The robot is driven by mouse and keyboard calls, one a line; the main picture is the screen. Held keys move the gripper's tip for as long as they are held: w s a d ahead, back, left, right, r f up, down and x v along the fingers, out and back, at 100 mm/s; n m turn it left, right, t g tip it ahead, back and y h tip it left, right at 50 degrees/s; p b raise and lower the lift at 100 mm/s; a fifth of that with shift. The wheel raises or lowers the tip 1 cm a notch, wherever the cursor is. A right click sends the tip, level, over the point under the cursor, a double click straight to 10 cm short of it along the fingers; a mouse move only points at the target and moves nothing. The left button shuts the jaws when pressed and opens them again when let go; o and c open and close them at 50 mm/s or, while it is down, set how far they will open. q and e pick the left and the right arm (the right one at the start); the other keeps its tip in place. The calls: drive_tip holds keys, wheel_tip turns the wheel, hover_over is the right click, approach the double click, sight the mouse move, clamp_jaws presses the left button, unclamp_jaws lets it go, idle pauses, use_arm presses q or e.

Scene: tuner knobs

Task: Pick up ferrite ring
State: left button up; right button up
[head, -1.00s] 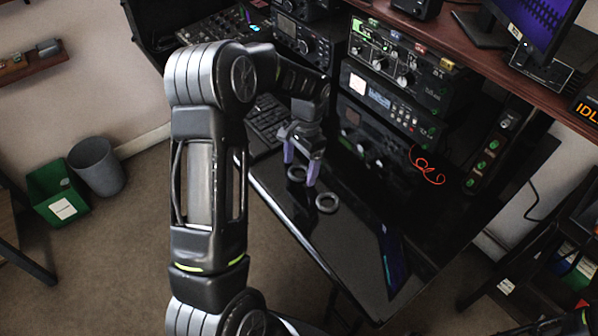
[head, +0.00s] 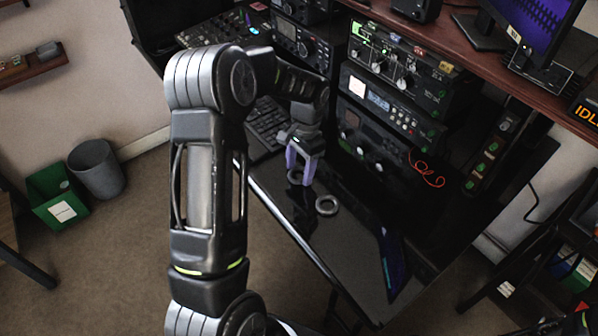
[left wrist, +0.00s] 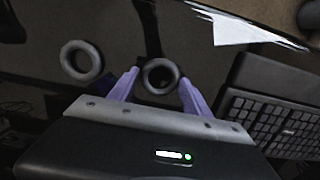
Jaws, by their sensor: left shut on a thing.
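My left gripper (head: 300,181) is shut on a dark ferrite ring, low at the glossy black desk top (head: 345,262). In the left wrist view the ring (left wrist: 160,62) sits between the two purple fingers (left wrist: 158,84), one on each side of it. In the head view the fingers partly hide this ring, and I cannot tell whether it touches the desk. A second, similar grey ring (head: 327,213) lies flat on the desk to the right and nearer; it also shows in the left wrist view (left wrist: 67,62), left of the fingers. My right gripper is not in view.
A black keyboard (head: 267,122) lies behind and left of the gripper. Stacked radio units (head: 385,110) stand close behind and right, with a red cable (head: 428,172) in front.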

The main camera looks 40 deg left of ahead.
use_arm(q)
wheel_tip(320, 180, up, 10)
drive_tip(key=shift+b, duration=0.35)
idle(0.6)
